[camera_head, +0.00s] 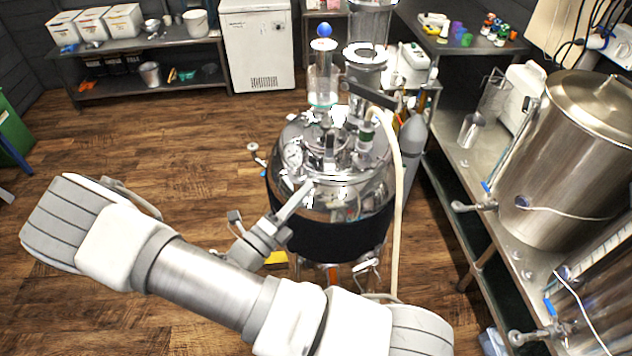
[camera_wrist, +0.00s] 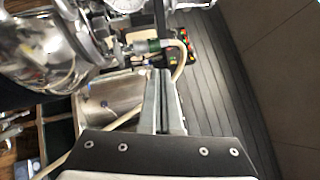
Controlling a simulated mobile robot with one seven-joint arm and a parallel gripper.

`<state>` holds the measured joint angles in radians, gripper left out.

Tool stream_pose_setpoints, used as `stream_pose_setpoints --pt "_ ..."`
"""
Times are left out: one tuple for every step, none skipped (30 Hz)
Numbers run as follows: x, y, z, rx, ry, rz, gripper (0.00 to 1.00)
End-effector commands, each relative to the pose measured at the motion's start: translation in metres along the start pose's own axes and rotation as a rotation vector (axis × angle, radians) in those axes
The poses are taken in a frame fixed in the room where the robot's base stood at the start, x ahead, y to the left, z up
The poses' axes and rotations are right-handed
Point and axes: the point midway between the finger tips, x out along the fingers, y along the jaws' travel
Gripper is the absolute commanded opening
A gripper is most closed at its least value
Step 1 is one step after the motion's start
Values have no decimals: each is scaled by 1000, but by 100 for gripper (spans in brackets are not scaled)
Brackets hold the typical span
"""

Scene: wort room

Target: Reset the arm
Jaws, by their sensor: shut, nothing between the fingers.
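My gripper (camera_head: 305,187) shows in the head view in front of the polished steel vessel (camera_head: 345,200), partly behind my own arm. It points up and to the right, across the vessel's front left side. I cannot tell whether it touches the vessel. In the wrist view my gripper (camera_wrist: 162,76) has both fingers pressed together, with nothing held. The vessel (camera_wrist: 45,50) fills the upper left there. My arm crosses the lower left of the head view and hides part of the floor.
A steel bench at right carries a large lidded tank (camera_head: 575,165). A white freezer (camera_head: 257,45) and shelf unit (camera_head: 140,52) stand at the back. Wooden floor (camera_head: 180,125) is clear at left.

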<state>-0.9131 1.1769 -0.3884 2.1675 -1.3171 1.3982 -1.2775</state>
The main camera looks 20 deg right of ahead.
Motion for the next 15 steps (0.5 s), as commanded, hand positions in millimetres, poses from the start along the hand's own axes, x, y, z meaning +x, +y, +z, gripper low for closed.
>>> stream_pose_setpoints --pt "-5 0 0 1 -1 2 0" --pt "-7 -1 0 1 0 2 0" --pt "-9 -2 0 0 0 1 0" --pt "-10 -2 0 0 0 1 0" --pt "-10 -2 0 -1 0 1 0" --pt "-10 -2 0 -1 0 0 0" --pt "-10 -2 0 -1 0 0 0" --pt "-10 -3 0 -1 0 0 0" --pt "-10 -3 0 -1 0 0 0" --pt "-10 -3 0 -1 0 0 0" --pt "-10 -3 0 -1 0 0 0" --pt "-10 -3 0 -1 0 0 0" --pt "-10 -2 0 -1 1 0 0" --pt "-10 -2 0 -1 1 0 0" --pt "-10 -2 0 -1 1 0 0"
